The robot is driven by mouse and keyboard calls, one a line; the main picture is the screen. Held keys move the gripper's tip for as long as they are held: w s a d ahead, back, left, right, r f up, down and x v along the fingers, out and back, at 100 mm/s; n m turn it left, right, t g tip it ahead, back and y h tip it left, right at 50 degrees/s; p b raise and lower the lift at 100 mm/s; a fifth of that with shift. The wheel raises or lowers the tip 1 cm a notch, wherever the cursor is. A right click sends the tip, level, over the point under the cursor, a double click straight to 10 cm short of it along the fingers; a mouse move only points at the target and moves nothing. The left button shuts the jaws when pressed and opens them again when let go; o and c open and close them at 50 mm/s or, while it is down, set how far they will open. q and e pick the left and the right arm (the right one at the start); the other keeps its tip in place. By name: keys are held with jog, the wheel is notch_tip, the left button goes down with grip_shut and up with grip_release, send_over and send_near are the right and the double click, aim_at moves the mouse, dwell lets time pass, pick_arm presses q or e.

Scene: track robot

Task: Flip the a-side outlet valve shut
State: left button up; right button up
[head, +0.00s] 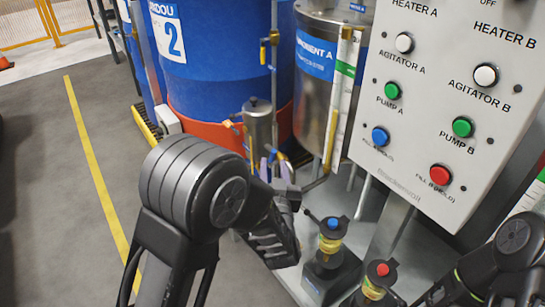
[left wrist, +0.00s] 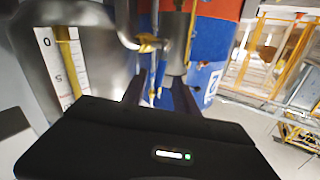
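My left gripper (head: 272,168) reaches in beside the bottom of the steel component A tank (head: 312,95). In the left wrist view my left gripper (left wrist: 157,92) has its two dark fingers spread apart. Between and beyond them are thin blue handles (left wrist: 160,72) and a yellow-brass valve fitting (left wrist: 148,45) on a bent metal pipe. I take this for the a-side outlet valve, partly hidden by the fingers; contact and exact handle angle cannot be told. In the head view the arm hides much of this area. My right arm shows at the lower right; its fingers are not visible.
A control panel (head: 420,160) with coloured buttons stands at the right. A blue drum (head: 225,70) in an orange base is behind a small steel cylinder (head: 258,125). Blue-capped (head: 333,223) and red-capped (head: 382,270) fittings stand at the front. Grey floor is open at the left.

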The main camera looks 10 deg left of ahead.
aim_at(273, 157)
pick_arm(q)
jog(key=x, duration=0.4)
jog(key=shift+w+a+b, duration=0.1)
jog(key=shift+w+b, duration=0.2)
jog(key=shift+w, duration=0.1)
grip_shut()
dwell(0.3)
